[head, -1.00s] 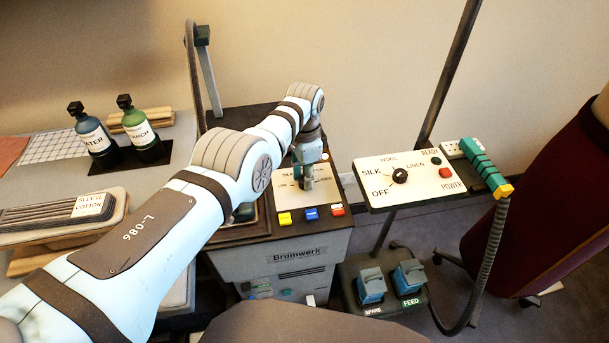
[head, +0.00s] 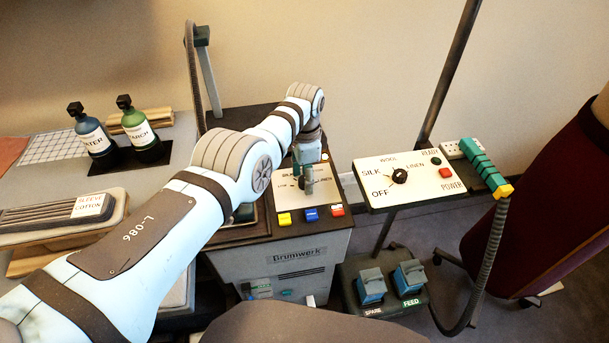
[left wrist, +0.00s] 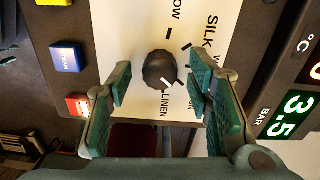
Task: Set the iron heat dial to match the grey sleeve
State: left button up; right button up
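The iron heat dial, a black round knob (left wrist: 158,70), sits on the white panel of the Brumwerk station (head: 297,262). Its white pointer aims to the lower right in the left wrist view, toward a partly hidden label ending in "ON", near LINEN. LOW and SILK also show. My left gripper (head: 304,188) is over this panel. In the left wrist view its fingers (left wrist: 160,82) are open, one on either side of the knob with gaps. The grey sleeve (head: 40,218) lies at left with a tag (head: 93,204) reading SLEEVE COTTON. My right gripper is out of view.
Yellow (head: 284,218), blue (head: 311,214) and red (head: 337,210) buttons line the panel's front edge. A second dial panel (head: 410,182) marked OFF, SILK, WOOL, LINEN stands at right. WATER (head: 98,140) and starch (head: 140,130) bottles stand at the back left.

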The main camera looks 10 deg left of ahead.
aim_at(304, 178)
pick_arm(q)
notch_tip(304, 178, up, 12)
dwell(0.5)
jog(key=shift+a, duration=0.1)
